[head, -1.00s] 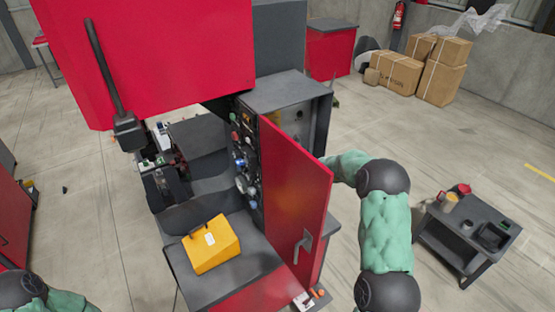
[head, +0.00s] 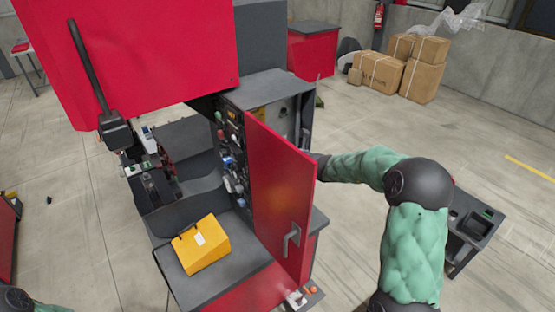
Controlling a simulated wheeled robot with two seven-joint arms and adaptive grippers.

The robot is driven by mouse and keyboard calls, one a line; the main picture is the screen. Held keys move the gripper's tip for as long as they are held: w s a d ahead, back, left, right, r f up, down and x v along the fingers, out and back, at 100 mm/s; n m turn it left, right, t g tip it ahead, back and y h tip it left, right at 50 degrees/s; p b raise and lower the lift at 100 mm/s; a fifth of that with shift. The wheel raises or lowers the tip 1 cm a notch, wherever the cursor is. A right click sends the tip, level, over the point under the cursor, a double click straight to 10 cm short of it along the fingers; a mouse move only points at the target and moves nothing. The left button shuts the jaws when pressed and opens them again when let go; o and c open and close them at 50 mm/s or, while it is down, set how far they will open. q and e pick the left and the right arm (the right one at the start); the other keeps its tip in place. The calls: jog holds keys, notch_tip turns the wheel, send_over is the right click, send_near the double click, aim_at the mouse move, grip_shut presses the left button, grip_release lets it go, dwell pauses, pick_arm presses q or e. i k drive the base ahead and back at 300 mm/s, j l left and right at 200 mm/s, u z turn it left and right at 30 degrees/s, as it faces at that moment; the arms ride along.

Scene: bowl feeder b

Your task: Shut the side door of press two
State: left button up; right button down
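The red side door (head: 278,190) of the press stands open, swung out from the dark cabinet (head: 262,92) on the press's right side. Its grey handle (head: 291,240) faces me near the lower right of the panel. The red press body (head: 140,55) fills the upper left. My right arm, in a green sleeve, reaches from the lower right to behind the door's right edge. My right gripper is hidden behind the door, so I cannot tell whether it touches the panel. Only a bit of my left arm shows at the bottom left corner; its gripper is out of view.
A yellow box (head: 201,247) sits on the press's front ledge. A dark cart (head: 470,226) stands at the right, partly behind my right arm. Cardboard boxes (head: 405,66) and a red cabinet (head: 313,50) are at the back. The floor between them is clear.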

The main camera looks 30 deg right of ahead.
aim_at(282, 177)
jog(key=k+l, duration=0.1)
jog(key=k, duration=0.4)
jog(key=k+l, duration=0.15)
jog(key=k, duration=0.35)
